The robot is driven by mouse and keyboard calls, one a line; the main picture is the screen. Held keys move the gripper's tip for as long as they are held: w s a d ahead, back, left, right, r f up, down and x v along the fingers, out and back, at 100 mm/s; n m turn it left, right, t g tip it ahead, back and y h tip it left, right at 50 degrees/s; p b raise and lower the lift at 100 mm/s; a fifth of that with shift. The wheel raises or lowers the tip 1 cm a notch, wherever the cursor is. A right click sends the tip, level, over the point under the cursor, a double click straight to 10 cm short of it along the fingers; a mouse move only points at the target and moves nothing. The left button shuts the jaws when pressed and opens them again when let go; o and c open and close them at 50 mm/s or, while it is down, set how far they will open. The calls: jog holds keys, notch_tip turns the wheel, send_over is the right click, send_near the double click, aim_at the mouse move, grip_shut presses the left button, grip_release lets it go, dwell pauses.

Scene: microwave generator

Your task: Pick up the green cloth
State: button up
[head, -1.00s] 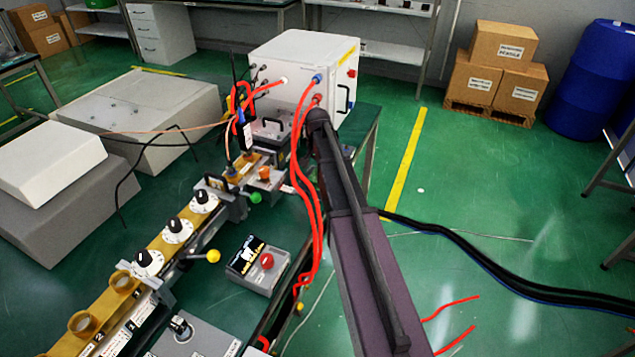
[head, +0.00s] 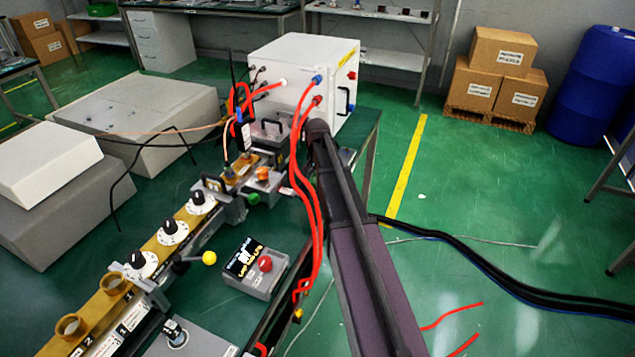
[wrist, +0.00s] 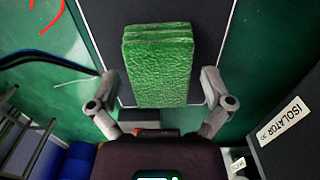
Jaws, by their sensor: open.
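The green cloth (wrist: 158,65) shows in the wrist view as a folded, thick, textured rectangle on a dark surface, at the upper middle. My gripper (wrist: 161,85) is open, with one finger to the left and one to the right of the cloth's lower part. Clear gaps show between the cloth and both fingers, and nothing is held. I cannot tell how far the fingers are above the surface. In the head view I cannot make out the cloth or the gripper; my arm blocks part of the bench.
A white generator box (head: 303,75) stands at the bench's far end, with red cables (head: 303,190) hanging near my arm. A dark panel labelled ISOLATOR (wrist: 283,119) is close on the right in the wrist view. Black cables (head: 490,275) run across the floor at right.

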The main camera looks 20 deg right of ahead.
jog(key=shift+c, duration=0.2)
jog(key=c, duration=0.8)
jog(key=shift+r, duration=0.2)
notch_tip(320, 180, up, 10)
jog(key=p, duration=1)
jog(key=shift+f, duration=0.2)
jog(key=shift+o, duration=1.3)
jog(key=c, duration=0.3)
jog(key=shift+c, duration=0.2)
